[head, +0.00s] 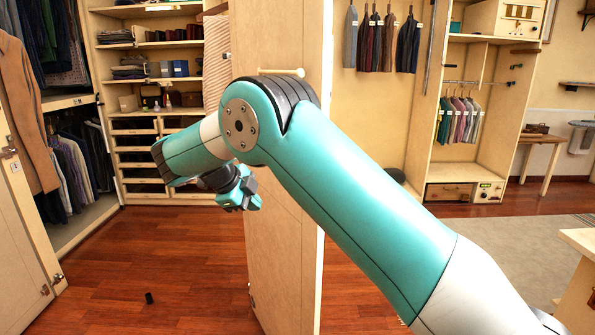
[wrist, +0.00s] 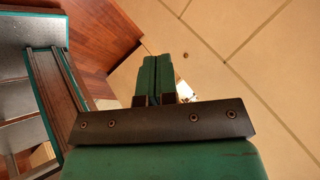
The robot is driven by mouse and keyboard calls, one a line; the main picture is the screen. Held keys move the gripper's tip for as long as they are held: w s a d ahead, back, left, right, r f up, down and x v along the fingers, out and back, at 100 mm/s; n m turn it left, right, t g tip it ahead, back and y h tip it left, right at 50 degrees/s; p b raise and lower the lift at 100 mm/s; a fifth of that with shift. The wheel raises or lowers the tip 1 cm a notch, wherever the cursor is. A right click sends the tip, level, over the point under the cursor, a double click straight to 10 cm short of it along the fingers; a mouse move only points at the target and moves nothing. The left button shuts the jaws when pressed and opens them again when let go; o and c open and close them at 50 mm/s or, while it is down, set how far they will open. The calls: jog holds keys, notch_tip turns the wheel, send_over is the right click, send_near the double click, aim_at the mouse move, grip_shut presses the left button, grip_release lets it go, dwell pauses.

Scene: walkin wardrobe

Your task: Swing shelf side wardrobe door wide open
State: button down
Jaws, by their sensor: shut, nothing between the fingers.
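Another pale door (head: 18,235) stands open at the far left, beside hanging clothes (head: 75,165). A small black object (head: 149,298) lies on the wooden floor (head: 180,255), otherwise clear there. An open wardrobe (head: 470,95) stands at the back right, and a pale unit (head: 582,285) at the right edge.

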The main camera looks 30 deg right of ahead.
jog(key=s+d+f+m+g+h, duration=0.1)
jog(key=d+f+m, duration=0.4)
jog(key=d+m, duration=0.3)
jog(key=shift+s+d+m+g+h, duration=0.15)
jog(key=shift+d+m+g+h, duration=0.25)
jog(key=shift+d, duration=1.8)
jog(key=shift+f, duration=0.1)
